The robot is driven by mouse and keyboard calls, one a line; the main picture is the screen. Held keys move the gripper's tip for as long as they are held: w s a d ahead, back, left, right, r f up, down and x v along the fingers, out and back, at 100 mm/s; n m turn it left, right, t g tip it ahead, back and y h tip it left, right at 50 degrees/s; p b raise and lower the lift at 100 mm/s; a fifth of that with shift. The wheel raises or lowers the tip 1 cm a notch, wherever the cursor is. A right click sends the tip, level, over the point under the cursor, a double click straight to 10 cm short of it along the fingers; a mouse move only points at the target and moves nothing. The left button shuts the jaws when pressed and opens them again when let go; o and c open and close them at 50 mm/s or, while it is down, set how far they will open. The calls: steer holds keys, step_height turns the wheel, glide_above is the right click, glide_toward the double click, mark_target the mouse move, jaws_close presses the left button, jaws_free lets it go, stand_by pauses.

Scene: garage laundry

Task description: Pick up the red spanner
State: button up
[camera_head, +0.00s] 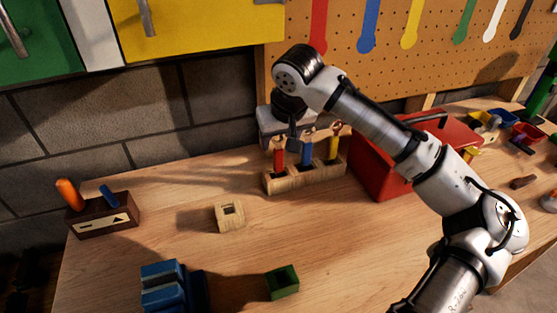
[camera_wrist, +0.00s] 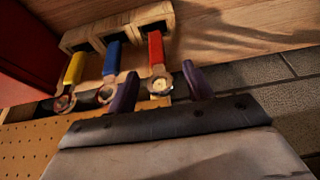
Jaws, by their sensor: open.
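The red spanner (camera_head: 278,158) stands in the left slot of a wooden holder (camera_head: 305,179), beside a blue spanner (camera_head: 306,155) and a yellow spanner (camera_head: 332,148). In the wrist view the red spanner (camera_wrist: 156,48) has its metal head between the two purple fingers of my gripper (camera_wrist: 160,72). The fingers are open, with a gap on each side of the head. The blue spanner (camera_wrist: 111,58) lies just outside the left finger. In the head view my gripper (camera_head: 289,140) is at the spanner tops, partly hidden by my wrist.
A red toolbox (camera_head: 385,165) stands right of the holder. An empty wooden block (camera_head: 230,217), a green box (camera_head: 283,282), a blue vise-like object (camera_head: 165,285) and a dark box with an orange handle (camera_head: 103,217) are on the bench. A pegboard (camera_head: 385,75) rises behind.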

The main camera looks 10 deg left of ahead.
mark_target(279, 147)
steer(key=shift+p+x, duration=1.1)
steer(key=shift+x, duration=1.65)
steer(key=shift+w, duration=0.1)
jaws_close()
